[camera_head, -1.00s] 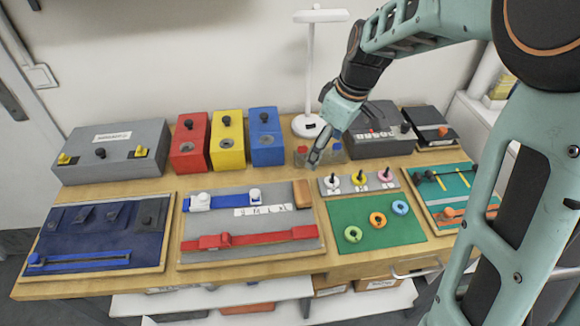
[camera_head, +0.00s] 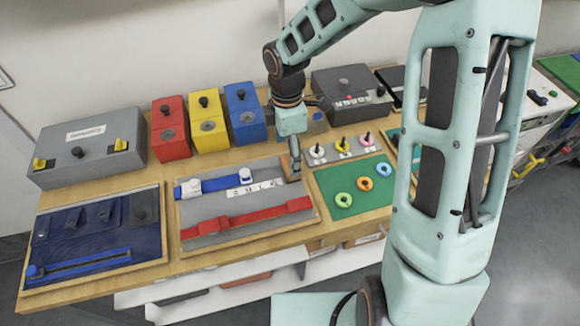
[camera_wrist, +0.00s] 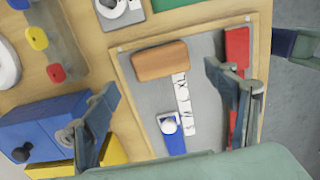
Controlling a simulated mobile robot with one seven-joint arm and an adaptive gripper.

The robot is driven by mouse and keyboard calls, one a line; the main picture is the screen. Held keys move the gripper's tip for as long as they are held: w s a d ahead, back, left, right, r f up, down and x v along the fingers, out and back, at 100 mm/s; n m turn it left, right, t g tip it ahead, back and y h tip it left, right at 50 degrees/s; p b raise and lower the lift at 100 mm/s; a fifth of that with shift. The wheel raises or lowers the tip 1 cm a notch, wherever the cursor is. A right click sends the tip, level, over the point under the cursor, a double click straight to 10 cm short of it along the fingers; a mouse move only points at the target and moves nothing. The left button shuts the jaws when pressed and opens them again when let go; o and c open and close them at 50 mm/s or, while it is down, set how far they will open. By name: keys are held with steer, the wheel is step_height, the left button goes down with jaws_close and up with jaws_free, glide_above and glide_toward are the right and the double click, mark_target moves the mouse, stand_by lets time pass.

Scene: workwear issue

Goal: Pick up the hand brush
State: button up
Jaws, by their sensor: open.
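A brown wooden block with rounded corners, which looks like the hand brush (camera_wrist: 160,61), lies on the grey strap board; no bristles show. In the head view the brush (camera_head: 284,166) is at the board's upper right corner, partly hidden by my gripper (camera_head: 294,160). In the wrist view my gripper (camera_wrist: 161,78) is open and empty, its two fingers spread wide either side. The brush lies between and a little beyond the fingertips, apart from both. I cannot tell the exact height of the fingers above it.
The grey board (camera_head: 205,228) also carries a blue strap (camera_head: 212,185), a red strap (camera_head: 245,217) and a white label strip (camera_head: 256,187). Red, yellow and blue boxes (camera_head: 242,112) stand behind. A green mat (camera_head: 345,203) with coloured rings lies to the right.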

steer(key=f, duration=0.5)
steer(key=shift+d+f, duration=0.15)
steer(key=shift+d, duration=0.2)
steer(key=c, duration=1.3)
